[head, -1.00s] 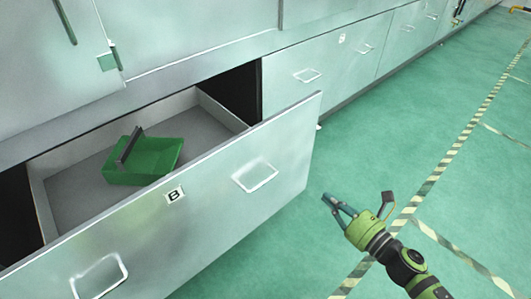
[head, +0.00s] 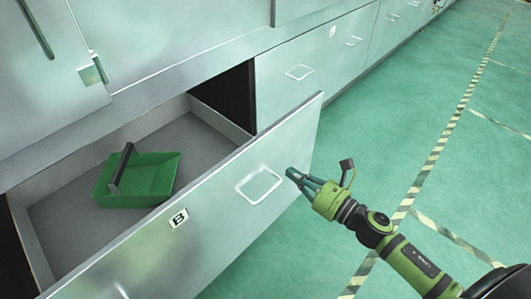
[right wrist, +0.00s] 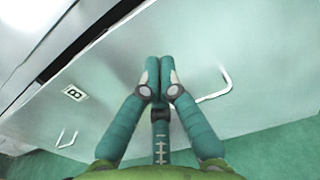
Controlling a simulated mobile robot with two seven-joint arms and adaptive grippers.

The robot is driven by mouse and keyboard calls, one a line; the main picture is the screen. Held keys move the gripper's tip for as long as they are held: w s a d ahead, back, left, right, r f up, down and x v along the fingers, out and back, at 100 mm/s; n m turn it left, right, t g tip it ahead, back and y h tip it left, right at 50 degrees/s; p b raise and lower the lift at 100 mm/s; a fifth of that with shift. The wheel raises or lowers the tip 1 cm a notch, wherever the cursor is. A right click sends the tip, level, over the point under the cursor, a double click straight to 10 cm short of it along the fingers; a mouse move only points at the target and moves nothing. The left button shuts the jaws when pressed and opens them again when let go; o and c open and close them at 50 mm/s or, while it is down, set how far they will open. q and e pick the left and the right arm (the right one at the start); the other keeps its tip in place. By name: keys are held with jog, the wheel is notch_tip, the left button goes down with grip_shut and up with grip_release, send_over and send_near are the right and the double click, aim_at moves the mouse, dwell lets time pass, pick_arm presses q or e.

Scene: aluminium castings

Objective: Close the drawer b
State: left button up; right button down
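Drawer B (head: 225,210) stands pulled open from the cabinet, with a "B" label (head: 179,217) on its pale front. A white loop handle (head: 259,186) sits on the right of the front, and part of a second handle shows at the lower left edge. My right gripper (head: 291,174) is in front of the drawer, just right of the right handle. In the right wrist view its fingers (right wrist: 160,62) are together, with nothing seen between them, and they overlap the drawer front. Whether they touch it I cannot tell. My left gripper is not in view.
A green bin (head: 140,178) with a dark bar across it lies inside the drawer. More closed cabinet drawers (head: 300,75) run along the wall to the right. The green floor (head: 390,120) with striped tape lines is clear on the right.

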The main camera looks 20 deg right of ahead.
aim_at(258, 150)
jog(key=p+x, duration=0.1)
jog(key=x, duration=0.8)
jog(key=shift+w+a, duration=0.2)
jog(key=shift+w, duration=0.15)
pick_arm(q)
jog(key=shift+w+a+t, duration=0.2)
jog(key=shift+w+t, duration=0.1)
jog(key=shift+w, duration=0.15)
